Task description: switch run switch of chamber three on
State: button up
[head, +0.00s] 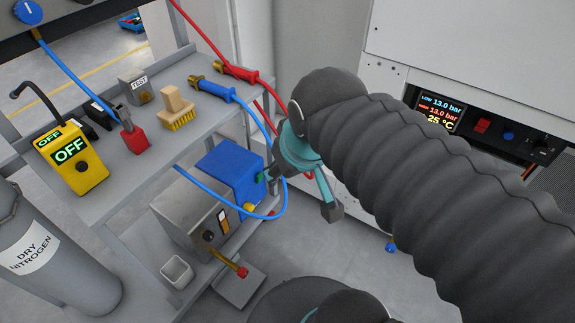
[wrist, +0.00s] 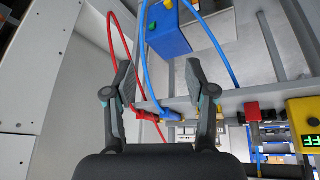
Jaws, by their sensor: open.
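A white chamber cabinet (head: 420,45) stands at the right of the head view. No chamber number shows. My gripper (head: 303,192) is open and empty, well left of the panel and above the floor beside the trolley. In the wrist view my gripper (wrist: 160,85) has its fingers wide apart; the panel is not in that view.
A blue knob (head: 508,136) is right of the red switch. A grey trolley (head: 150,200) at left carries a yellow meter (head: 75,160) reading OFF, a brush (head: 177,108) and red and blue hoses (head: 215,90). A blue device (head: 228,170) is on its lower shelf. A nitrogen cylinder (head: 50,250) stands nearby.

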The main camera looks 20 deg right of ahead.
aim_at(483, 123)
jog(key=z, duration=1.15)
jog(key=k, duration=0.55)
jog(key=z, duration=0.75)
jog(key=i, duration=0.5)
jog(key=u, duration=0.05)
